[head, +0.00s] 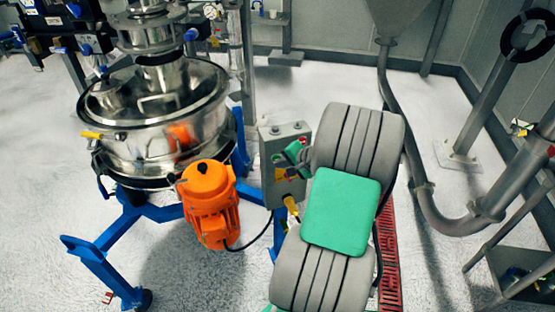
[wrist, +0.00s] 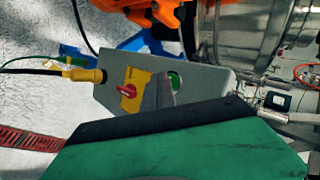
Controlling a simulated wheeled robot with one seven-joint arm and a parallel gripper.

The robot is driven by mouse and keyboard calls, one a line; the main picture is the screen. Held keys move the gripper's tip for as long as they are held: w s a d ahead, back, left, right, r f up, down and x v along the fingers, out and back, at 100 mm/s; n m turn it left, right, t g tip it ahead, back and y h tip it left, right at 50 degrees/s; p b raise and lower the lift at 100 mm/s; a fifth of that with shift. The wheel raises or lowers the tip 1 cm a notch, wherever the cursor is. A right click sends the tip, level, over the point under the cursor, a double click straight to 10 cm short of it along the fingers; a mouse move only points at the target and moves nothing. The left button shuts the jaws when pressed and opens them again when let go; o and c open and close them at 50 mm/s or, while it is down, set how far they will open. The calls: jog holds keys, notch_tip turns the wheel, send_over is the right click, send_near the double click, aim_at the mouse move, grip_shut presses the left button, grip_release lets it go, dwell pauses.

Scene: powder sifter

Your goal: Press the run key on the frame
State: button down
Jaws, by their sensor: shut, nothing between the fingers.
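The grey control box (head: 300,131) on the frame is partly hidden behind my arm in the head view. In the wrist view the box (wrist: 207,77) shows its face, with a round green key (wrist: 175,80) and a yellow plate carrying a red rotary switch (wrist: 126,90). The green key looks like the run key; no label is readable. My gripper (wrist: 161,90) is shut and empty, its grey fingers just beside the green key and overlapping its edge. I cannot tell whether they touch it. In the head view my gripper (head: 293,153) is at the box's face.
The steel sifter (head: 150,140) stands left on a blue frame (head: 95,262), with an orange motor (head: 209,200) beside the box. A yellow cable gland (wrist: 88,75) sticks out of the box. A grey pipe (head: 425,200) and a red floor grating (head: 389,265) lie right.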

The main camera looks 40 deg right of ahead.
jog(key=shift+w+d, duration=0.1)
jog(key=shift+w, duration=0.1)
dwell(0.6)
jog(key=shift+s+a, duration=0.25)
jog(key=shift+s, duration=0.55)
jog(key=s, duration=0.1)
jog(key=s+a, duration=0.1)
jog(key=s, duration=0.1)
jog(key=s+p, duration=0.1)
jog(key=shift+s+a, duration=0.3)
jog(key=shift+a, duration=0.1)
